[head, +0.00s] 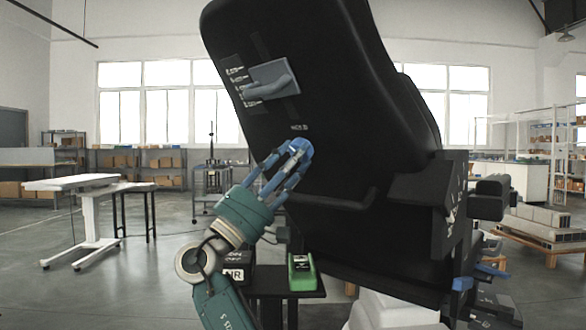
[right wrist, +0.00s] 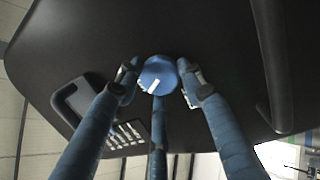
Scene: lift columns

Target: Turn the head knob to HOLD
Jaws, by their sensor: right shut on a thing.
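The head knob (right wrist: 158,76) is a round blue knob with a white pointer line, on the back of a large black seat-like backrest (head: 340,90). In the right wrist view the pointer line runs down and slightly left. My right gripper (right wrist: 158,84) has its fingers around the knob, shut on it. My left gripper is not in view.
A black bar handle (head: 335,200) is below. A green box (head: 301,272) stands on a dark stand.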

